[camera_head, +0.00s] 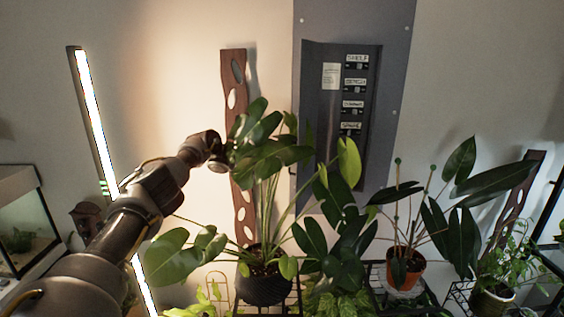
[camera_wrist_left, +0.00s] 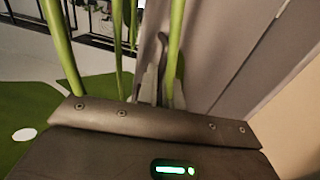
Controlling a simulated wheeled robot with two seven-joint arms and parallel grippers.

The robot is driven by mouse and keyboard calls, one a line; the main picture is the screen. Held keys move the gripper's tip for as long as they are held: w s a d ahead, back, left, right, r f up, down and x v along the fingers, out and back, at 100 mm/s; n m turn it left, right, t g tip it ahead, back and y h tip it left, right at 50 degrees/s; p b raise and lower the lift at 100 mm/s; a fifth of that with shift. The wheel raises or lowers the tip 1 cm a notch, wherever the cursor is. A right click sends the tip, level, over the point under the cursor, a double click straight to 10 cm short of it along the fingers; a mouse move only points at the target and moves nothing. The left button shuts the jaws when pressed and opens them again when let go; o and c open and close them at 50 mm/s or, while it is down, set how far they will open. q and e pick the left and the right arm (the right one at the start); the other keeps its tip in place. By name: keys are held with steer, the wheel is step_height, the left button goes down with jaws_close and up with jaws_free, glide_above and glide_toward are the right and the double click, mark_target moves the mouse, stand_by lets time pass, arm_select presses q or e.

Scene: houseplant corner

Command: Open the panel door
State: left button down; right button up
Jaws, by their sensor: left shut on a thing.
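The dark panel (camera_head: 335,110) is mounted upright on a grey backing board (camera_head: 395,60). Its face shows a white note and a column of labelled switches. Leaves hide its lower left, and I cannot make out a handle or how far its door stands from the frame. My left arm reaches in from the left, and its gripper end goes behind the large plant's leaves, left of the panel. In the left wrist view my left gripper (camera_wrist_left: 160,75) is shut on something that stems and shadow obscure. Grey board or panel surfaces run along the right there. My right gripper is not in view.
A large potted plant (camera_head: 265,155) stands between me and the panel; its green stems (camera_wrist_left: 120,50) cross close to the left gripper. A smaller plant in an orange pot (camera_head: 404,268) stands right. A wavy wooden board (camera_head: 241,205) and a lit lamp bar (camera_head: 95,120) are left.

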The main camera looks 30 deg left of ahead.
arm_select(q)
steer(key=shift+w+r, duration=0.2)
steer(key=shift+r, duration=0.25)
steer(key=c, duration=1.8)
jaws_free()
steer(key=shift+w+d+f, duration=0.1)
steer(key=shift+w+f, duration=0.05)
steer(key=shift+w, duration=0.1)
steer(key=shift+o, duration=1.1)
steer(key=shift+w+d+f, duration=0.1)
steer(key=shift+w+f, duration=0.15)
steer(key=shift+w, duration=0.2)
steer(key=shift+o, duration=0.2)
steer(key=shift+w+d+f, duration=0.1)
steer(key=shift+w+f, duration=0.1)
steer(key=shift+s, duration=0.2)
steer(key=shift+a+f, duration=0.15)
steer(key=shift+a, duration=0.15)
steer(key=shift+d, duration=0.15)
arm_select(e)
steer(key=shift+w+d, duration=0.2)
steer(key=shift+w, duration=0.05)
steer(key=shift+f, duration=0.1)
